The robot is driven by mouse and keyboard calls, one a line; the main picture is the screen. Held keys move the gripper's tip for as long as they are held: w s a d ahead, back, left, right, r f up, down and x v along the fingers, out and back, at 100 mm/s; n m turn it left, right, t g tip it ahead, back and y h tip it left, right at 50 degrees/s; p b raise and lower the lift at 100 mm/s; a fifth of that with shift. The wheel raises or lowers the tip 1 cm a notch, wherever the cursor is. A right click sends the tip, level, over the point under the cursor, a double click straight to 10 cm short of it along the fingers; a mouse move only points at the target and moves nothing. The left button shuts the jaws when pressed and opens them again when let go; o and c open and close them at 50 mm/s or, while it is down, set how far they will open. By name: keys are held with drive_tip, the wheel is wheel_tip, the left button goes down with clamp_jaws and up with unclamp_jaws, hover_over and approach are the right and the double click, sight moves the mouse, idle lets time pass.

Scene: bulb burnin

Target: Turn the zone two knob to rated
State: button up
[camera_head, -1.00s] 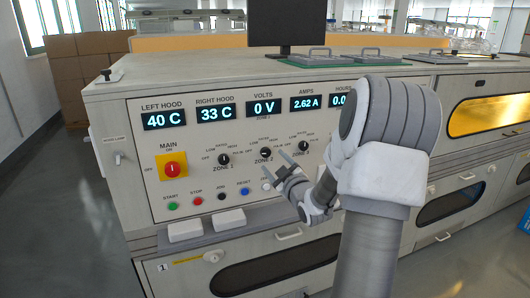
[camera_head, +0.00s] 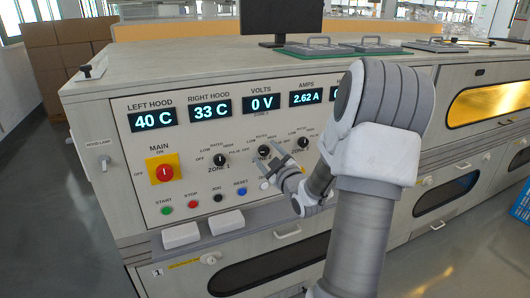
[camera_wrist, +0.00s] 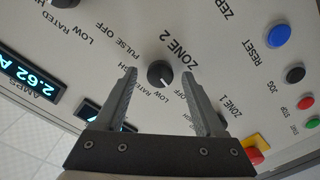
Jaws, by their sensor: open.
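The zone two knob (camera_wrist: 160,73) is a round black dial on the pale panel, labelled ZONE 2. It also shows in the head view (camera_head: 264,151), just by my fingertips. In the wrist view, its pale mark appears to point lower right, toward OFF. LOW and RATED are printed around it. My gripper (camera_wrist: 159,71) is open and empty, with one finger on each side of the knob in that view. Its fingers also show in the head view (camera_head: 269,160). I cannot tell whether they touch the knob or stop short of the panel.
The zone one knob (camera_head: 220,160) is left of the zone two knob, and the zone three knob (camera_head: 303,143) is right. A red main switch (camera_head: 163,173) on yellow and a row of buttons, including a blue one (camera_head: 243,192), are nearby. Displays (camera_head: 210,111) line the panel top.

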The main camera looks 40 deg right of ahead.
drive_tip(key=shift+c, duration=0.4)
clamp_jaws()
drive_tip(key=shift+m, duration=0.4)
drive_tip(key=m, duration=0.3)
drive_tip(key=shift+r, duration=0.1)
drive_tip(key=m+p, duration=0.1)
drive_tip(key=m, duration=0.3)
drive_tip(key=m+p, duration=0.1)
drive_tip(key=m, duration=0.3)
drive_tip(key=shift+m+p, duration=0.9)
drive_tip(key=shift+m, duration=1)
